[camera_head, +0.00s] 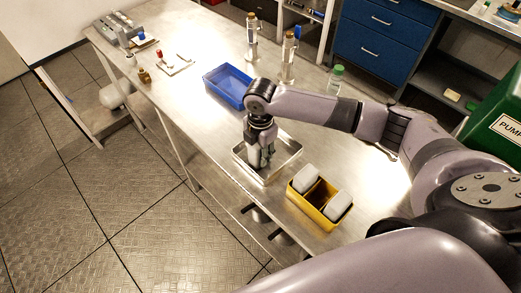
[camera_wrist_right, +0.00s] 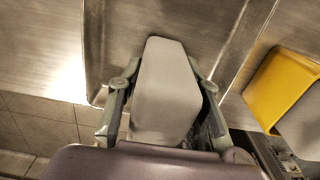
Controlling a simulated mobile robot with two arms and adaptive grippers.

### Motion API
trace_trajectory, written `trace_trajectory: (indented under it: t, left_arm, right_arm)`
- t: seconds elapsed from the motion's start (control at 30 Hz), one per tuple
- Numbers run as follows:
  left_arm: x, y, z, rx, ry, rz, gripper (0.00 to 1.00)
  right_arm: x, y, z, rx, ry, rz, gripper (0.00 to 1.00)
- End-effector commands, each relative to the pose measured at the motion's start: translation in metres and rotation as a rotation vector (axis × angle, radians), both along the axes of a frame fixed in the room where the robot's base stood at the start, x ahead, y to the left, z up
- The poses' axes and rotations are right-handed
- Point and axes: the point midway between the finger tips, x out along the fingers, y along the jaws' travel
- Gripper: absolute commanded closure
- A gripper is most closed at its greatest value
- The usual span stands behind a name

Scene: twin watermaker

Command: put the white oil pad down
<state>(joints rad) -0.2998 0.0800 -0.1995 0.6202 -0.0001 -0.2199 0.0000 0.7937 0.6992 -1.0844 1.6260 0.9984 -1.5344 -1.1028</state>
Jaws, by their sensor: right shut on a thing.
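My right gripper (camera_head: 259,157) points down over the shallow metal tray (camera_head: 292,153) on the steel bench. In the right wrist view, the right gripper (camera_wrist_right: 165,100) is shut on a white oil pad (camera_wrist_right: 165,85), one finger on each side. The pad's far end points into the tray (camera_wrist_right: 237,60). I cannot tell whether the pad touches the tray floor. In the head view the gripper mostly hides the pad. My left gripper is not in view.
A yellow bin (camera_head: 318,215) with two white pads stands right of the tray, near the bench's front edge. A blue bin (camera_head: 228,84) is behind the tray. Brass-topped fittings (camera_head: 288,55) and a green-capped bottle (camera_head: 336,78) stand farther back. My arm spans the bench's right side.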

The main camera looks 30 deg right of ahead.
Motion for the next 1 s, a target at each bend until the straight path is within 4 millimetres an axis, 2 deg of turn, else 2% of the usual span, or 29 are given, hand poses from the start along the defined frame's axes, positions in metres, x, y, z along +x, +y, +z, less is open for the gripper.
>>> trace_trajectory:
  t: [0.27, 0.3, 0.6, 0.87, 1.0]
  left_arm:
    - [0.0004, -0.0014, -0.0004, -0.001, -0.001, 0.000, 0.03]
    - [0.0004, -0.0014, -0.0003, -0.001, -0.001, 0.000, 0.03]
    - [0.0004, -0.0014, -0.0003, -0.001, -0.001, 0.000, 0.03]
    - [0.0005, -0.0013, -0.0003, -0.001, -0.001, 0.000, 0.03]
    - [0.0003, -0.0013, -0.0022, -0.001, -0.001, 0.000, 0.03]
  right_arm:
    - [-0.0001, 0.0001, -0.0022, 0.001, 0.001, 0.000, 0.90]
    - [0.0000, 0.0001, -0.0029, 0.001, 0.000, 0.000, 0.67]
    - [0.0000, 0.0000, -0.0024, 0.000, 0.000, -0.001, 0.47]
    - [0.0000, -0.0001, -0.0020, 0.000, 0.000, -0.001, 0.47]
    - [0.0008, -0.0002, 0.0050, -0.001, -0.001, -0.001, 0.47]
